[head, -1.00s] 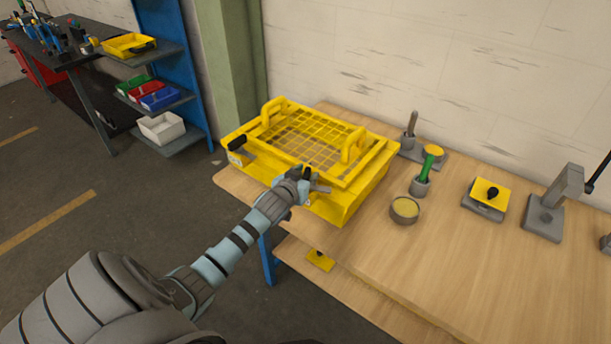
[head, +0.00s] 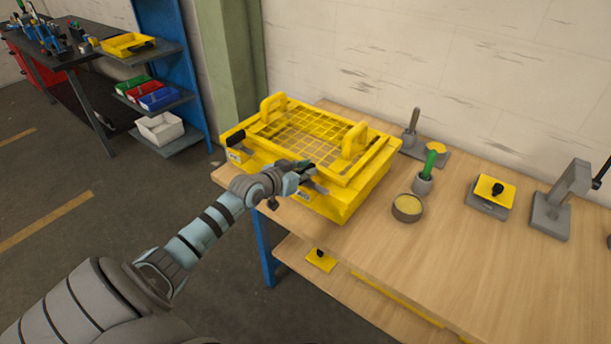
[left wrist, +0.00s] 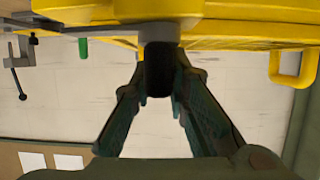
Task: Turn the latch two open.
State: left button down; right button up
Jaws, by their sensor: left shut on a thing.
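The yellow box (head: 345,208) with a mesh lid (head: 305,133) stands on the left end of the wooden workbench. On its front side are two latches: one with a black grip (head: 236,138) at the left, and latch two (head: 317,187), a grey metal lever, at the right by my gripper. My left gripper (head: 306,169) is at latch two, shut on its black grip. In the left wrist view the black grip (left wrist: 158,68) sits between the fingertips, with the grey lever (left wrist: 110,27) running off to the left. My fingers partly hide the latch in the head view.
Right of the box on the bench are a tin (head: 407,207), a green-handled tool (head: 429,164), a yellow-topped block (head: 490,191) and a grey stand (head: 553,205). A shelf rack (head: 165,75) stands back left. The bench front is clear.

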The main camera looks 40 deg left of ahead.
aim_at(302, 172)
pick_arm(q)
jog(key=c, duration=1.6)
grip_release()
jog(key=shift+o, duration=0.2)
jog(key=v, duration=0.7)
jog(key=shift+s, duration=0.25)
jog(key=shift+d+r, duration=0.1)
